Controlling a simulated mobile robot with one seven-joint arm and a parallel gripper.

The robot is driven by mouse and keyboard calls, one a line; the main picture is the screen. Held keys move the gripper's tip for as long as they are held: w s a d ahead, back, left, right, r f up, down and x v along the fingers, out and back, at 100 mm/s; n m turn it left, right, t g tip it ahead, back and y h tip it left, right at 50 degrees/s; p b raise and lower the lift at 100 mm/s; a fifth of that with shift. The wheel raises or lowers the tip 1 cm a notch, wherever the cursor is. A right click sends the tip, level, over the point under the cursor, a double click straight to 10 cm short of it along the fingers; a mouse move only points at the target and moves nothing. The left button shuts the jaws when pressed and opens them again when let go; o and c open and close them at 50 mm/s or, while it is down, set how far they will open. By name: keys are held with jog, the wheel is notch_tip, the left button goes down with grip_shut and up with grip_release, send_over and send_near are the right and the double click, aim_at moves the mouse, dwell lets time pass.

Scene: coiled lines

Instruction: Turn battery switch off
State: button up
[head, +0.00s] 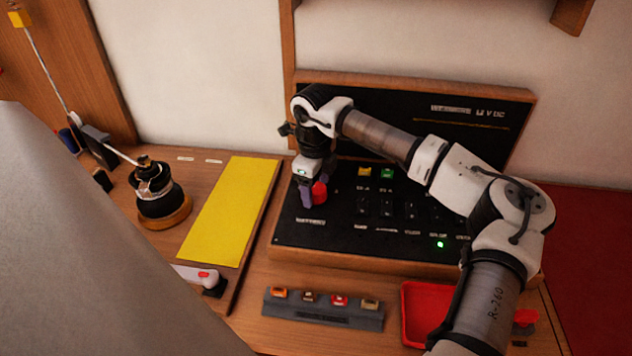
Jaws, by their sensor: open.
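The battery switch is a red knob (320,192) on the left part of the black panel (345,238), above a small white label. My gripper (311,197) is open and points down at the knob. One finger shows at the knob's left side; the other finger is hidden. I cannot tell whether the fingers touch the knob or which way the knob is turned.
A yellow mat (228,212) and a black winch (158,190) with a line lie left of the panel. Small switches and a lit green lamp (440,244) are to the right. A grey rack (322,312) and a red tray (412,318) sit in front.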

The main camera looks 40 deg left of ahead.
jog(key=shift+f, duration=0.1)
jog(key=c, duration=1)
